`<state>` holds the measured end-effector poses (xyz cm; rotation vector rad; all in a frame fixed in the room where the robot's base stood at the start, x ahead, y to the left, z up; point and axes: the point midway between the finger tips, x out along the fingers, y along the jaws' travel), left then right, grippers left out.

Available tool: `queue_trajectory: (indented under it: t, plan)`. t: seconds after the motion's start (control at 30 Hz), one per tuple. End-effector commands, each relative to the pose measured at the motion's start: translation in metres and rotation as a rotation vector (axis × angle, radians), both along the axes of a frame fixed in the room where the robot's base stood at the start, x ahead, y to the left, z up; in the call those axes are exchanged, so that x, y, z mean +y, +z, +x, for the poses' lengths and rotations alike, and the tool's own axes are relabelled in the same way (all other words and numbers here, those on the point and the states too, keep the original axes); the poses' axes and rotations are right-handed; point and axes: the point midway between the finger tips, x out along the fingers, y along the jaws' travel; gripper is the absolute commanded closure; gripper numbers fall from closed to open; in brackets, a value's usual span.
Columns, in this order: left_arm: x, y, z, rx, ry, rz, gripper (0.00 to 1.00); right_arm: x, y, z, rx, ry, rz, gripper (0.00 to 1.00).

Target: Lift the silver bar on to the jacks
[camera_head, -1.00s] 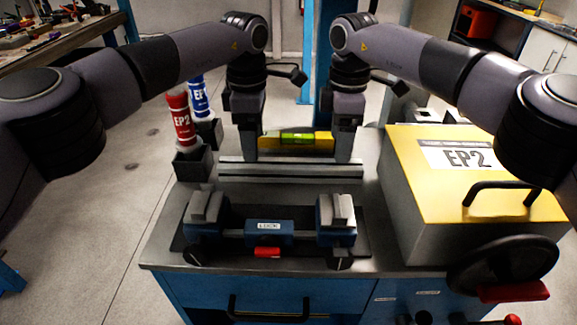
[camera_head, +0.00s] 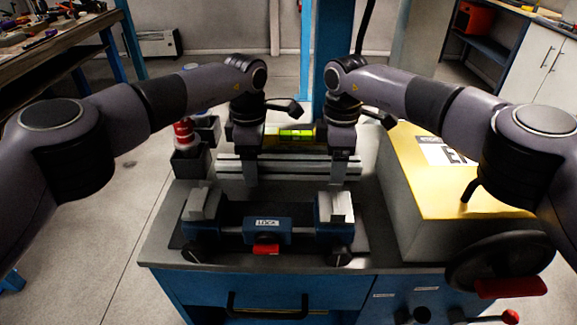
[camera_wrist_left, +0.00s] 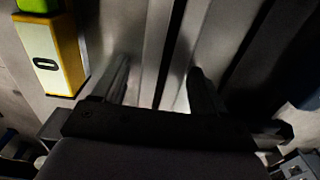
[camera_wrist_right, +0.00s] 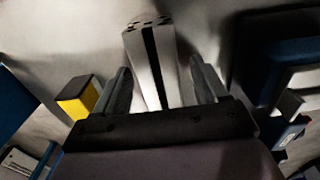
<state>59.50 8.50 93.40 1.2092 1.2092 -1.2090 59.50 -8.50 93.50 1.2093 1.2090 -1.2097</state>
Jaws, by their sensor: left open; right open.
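The silver bar (camera_head: 290,167) lies lengthwise across the bench, behind the jacks. The left jack (camera_head: 205,204) and right jack (camera_head: 335,210) are blue with silver top blocks, and the bar is not on them. My left gripper (camera_head: 249,172) is open with its fingers down at the bar's left part. My right gripper (camera_head: 340,168) is open at its right part. In the left wrist view the bar (camera_wrist_left: 172,50) runs between the open fingers. In the right wrist view the bar's end (camera_wrist_right: 150,62) shows between the fingers. Finger contact cannot be told.
A yellow spirit level (camera_head: 290,138) with a green vial lies just behind the bar. A blue LOCK block (camera_head: 267,231) with a red tab sits between the jacks. A yellow-topped box (camera_head: 430,185) with a handwheel (camera_head: 505,258) stands right. A red bottle (camera_head: 184,133) stands left.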

Motion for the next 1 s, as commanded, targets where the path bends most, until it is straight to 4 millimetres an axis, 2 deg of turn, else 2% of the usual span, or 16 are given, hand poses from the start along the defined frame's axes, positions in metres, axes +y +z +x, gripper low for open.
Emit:
queue_trajectory:
  t: [0.07, 0.3, 0.67, 1.0]
  plan:
    - [0.000, 0.000, 0.000, 0.000, 0.000, 0.000, 0.28, 0.000, 0.000, 0.000, 0.000, 0.000, 0.000, 0.28]
    - [0.000, 0.000, 0.000, 0.000, 0.000, 0.000, 1.00, 0.000, 0.000, 0.000, 0.000, 0.000, 0.000, 1.00]
    - [0.000, 0.004, 0.000, -0.001, 0.000, -0.001, 1.00, 0.000, 0.004, 0.000, -0.001, 0.000, 0.001, 1.00]
    - [0.000, 0.027, 0.000, -0.001, 0.000, -0.001, 1.00, 0.001, 0.027, 0.000, -0.001, 0.001, 0.001, 1.00]
